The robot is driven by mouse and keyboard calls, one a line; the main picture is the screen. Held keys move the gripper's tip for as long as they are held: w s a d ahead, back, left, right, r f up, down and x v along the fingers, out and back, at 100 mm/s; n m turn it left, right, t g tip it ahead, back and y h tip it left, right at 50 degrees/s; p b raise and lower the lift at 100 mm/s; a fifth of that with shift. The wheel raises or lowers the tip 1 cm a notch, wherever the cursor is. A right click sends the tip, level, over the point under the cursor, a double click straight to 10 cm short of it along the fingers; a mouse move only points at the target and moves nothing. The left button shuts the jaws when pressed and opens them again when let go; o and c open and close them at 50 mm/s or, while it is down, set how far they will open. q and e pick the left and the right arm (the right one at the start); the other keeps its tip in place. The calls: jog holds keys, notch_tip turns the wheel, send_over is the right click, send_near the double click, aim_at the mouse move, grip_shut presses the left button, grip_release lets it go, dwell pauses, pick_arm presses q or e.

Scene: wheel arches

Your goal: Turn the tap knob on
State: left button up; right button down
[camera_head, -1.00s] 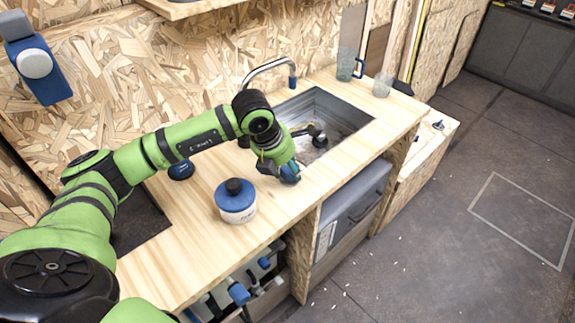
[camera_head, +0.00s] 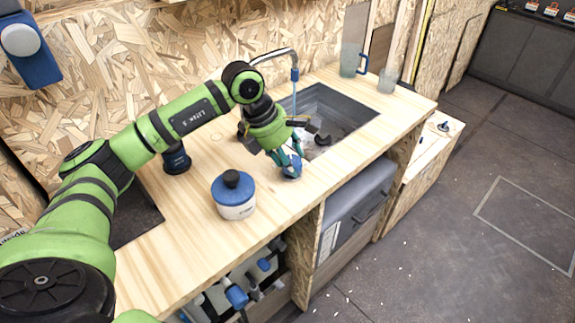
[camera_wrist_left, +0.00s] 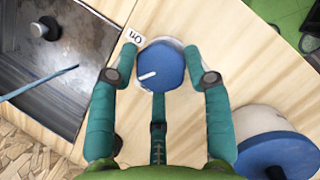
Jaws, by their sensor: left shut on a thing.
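The tap knob (camera_wrist_left: 163,66) is round and blue with a white pointer mark, set in the wooden counter by the sink. An "On" label (camera_wrist_left: 132,37) sits beside it; the pointer lies to the left, below the label. My left gripper (camera_head: 291,169) is shut on the knob, with its teal fingers around it in the left wrist view (camera_wrist_left: 163,75). The curved metal tap (camera_head: 276,55) stands behind the sink (camera_head: 345,110). A thin blue stream (camera_head: 294,98) hangs from its spout, and shows as a blue line in the left wrist view (camera_wrist_left: 40,83). My right gripper is out of view.
A white jar with a blue lid (camera_head: 234,196) stands on the counter (camera_head: 190,255) close to my left gripper. A dark blue cup-like thing (camera_head: 176,160) stands behind it. Two glass vessels (camera_head: 351,57) (camera_head: 387,80) stand at the far end.

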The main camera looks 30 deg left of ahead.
pick_arm(q)
jog(key=m, duration=0.2)
jog(key=m+g+b, duration=0.1)
jog(key=m+b, duration=0.1)
jog(key=m, duration=0.1)
jog(key=shift+w+d+r+m+g+h, duration=0.1)
jog(key=shift+w+d+m+g+h, duration=0.1)
jog(key=shift+w+m+g+h, duration=0.15)
jog(key=m+g+b, duration=0.1)
jog(key=m, duration=0.2)
jog(key=shift+g, duration=0.25)
jog(key=shift+m+g+b, duration=0.3)
jog(key=shift+m+g, duration=0.2)
jog(key=shift+m, duration=0.85)
jog(key=shift+s+m, duration=0.1)
jog(key=shift+m, duration=0.2)
jog(key=o, duration=1)
jog(key=shift+o, duration=0.3)
jog(key=shift+s+d, duration=0.1)
jog(key=v, duration=1.2)
